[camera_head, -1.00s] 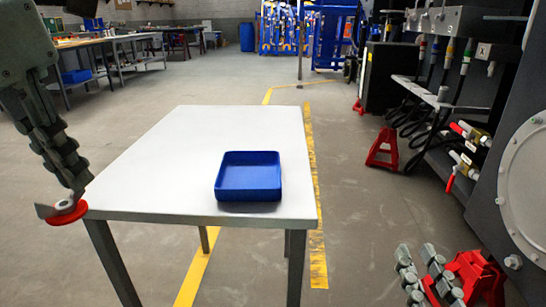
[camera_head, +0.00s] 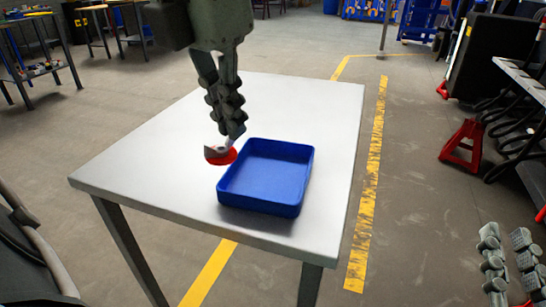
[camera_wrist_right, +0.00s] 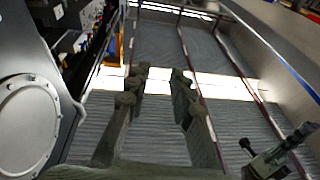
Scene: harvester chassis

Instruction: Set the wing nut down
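The wing nut (camera_head: 222,157) has a red disc and a grey metal wing. In the head view it hangs at the fingertips of my left gripper (camera_head: 229,136), which is shut on it. It is close to the left rim of the blue tray (camera_head: 262,207), over the white table (camera_head: 150,165). I cannot tell exactly how high it is above the table. The tray looks empty. My right gripper (camera_head: 508,265) is at the lower right of the head view, away from the table. The right wrist view shows its fingers (camera_wrist_right: 158,85) apart with nothing between them.
The white table is otherwise clear. Yellow floor lines (camera_head: 367,190) run beside it. A red jack stand (camera_head: 462,143) and dark machinery with hoses (camera_head: 515,125) are to the right. Workbenches (camera_head: 40,68) stand at the back left. The right wrist view shows a ribbed grey surface (camera_wrist_right: 240,115).

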